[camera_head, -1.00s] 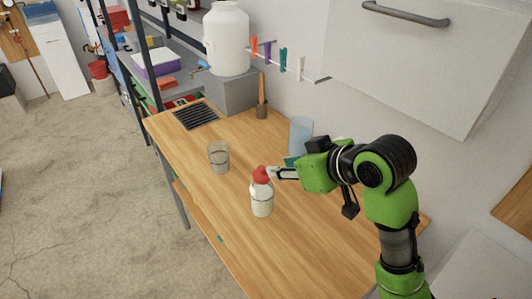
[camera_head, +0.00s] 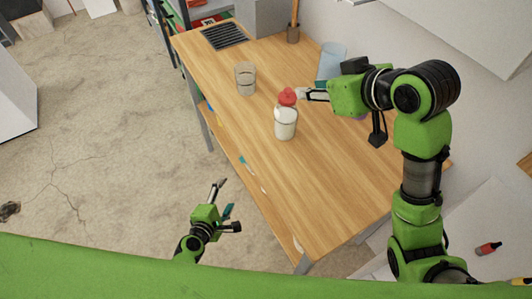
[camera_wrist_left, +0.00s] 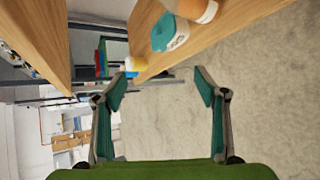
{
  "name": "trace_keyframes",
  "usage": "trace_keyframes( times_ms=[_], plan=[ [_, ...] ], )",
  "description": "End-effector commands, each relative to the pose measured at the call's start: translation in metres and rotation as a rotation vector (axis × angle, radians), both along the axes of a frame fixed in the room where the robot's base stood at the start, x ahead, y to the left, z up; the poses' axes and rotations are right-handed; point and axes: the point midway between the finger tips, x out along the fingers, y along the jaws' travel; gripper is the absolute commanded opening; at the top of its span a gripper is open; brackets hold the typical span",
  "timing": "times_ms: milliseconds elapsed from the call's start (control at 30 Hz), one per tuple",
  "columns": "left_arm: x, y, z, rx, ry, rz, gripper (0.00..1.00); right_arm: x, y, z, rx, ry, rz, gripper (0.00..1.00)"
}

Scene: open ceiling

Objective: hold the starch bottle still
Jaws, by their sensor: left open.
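The starch bottle (camera_head: 286,124), white with a red top (camera_head: 287,96), stands upright on the wooden table (camera_head: 330,190) in the head view. My right gripper (camera_head: 304,94) reaches in from the right at the height of the red top and seems to touch it. Its jaws are too small to judge. My left gripper (camera_head: 223,196) is low at the left, off the table's front edge and well apart from the bottle. In the left wrist view its two teal-padded fingers (camera_wrist_left: 160,88) are spread with nothing between them. I cannot make out the starch bottle there.
A clear glass (camera_head: 245,79) stands left of the bottle, and a bluish container (camera_head: 331,62) stands behind my right gripper. A dark grate (camera_head: 224,36) lies at the table's far end. The left wrist view shows a teal-and-white item (camera_wrist_left: 170,33) and an orange item (camera_wrist_left: 198,10) on wood.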

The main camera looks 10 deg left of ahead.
Motion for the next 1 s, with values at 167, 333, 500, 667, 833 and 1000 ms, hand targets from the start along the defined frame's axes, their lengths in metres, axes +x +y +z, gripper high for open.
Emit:
trace_keyframes(
  times_ms=[167, 333, 500, 667, 833, 1000],
  plan=[
    [0.047, 0.013, 0.100, -0.395, -0.150, 0.211, 0.65, 0.000, 0.000, 0.000, 0.000, 0.000, 0.000, 0.28],
    [0.071, 0.029, 0.197, -0.812, -0.278, 0.348, 0.65, 0.000, 0.000, 0.000, 0.000, 0.000, 0.000, 0.28],
    [0.051, -0.035, 0.219, -1.060, -0.223, 0.309, 0.65, 0.000, 0.000, 0.000, 0.000, 0.000, 0.000, 0.28],
    [0.028, -0.097, 0.232, -1.185, -0.164, 0.236, 0.65, 0.000, 0.000, 0.000, 0.000, 0.000, 0.000, 0.28],
    [0.015, -0.129, 0.244, -1.256, -0.138, 0.195, 0.65, 0.000, 0.000, 0.000, 0.000, 0.000, 0.000, 0.28],
    [0.022, -0.139, 0.248, -1.272, -0.132, 0.183, 0.65, 0.000, 0.000, 0.000, 0.000, 0.000, 0.000, 0.28]
  ],
)
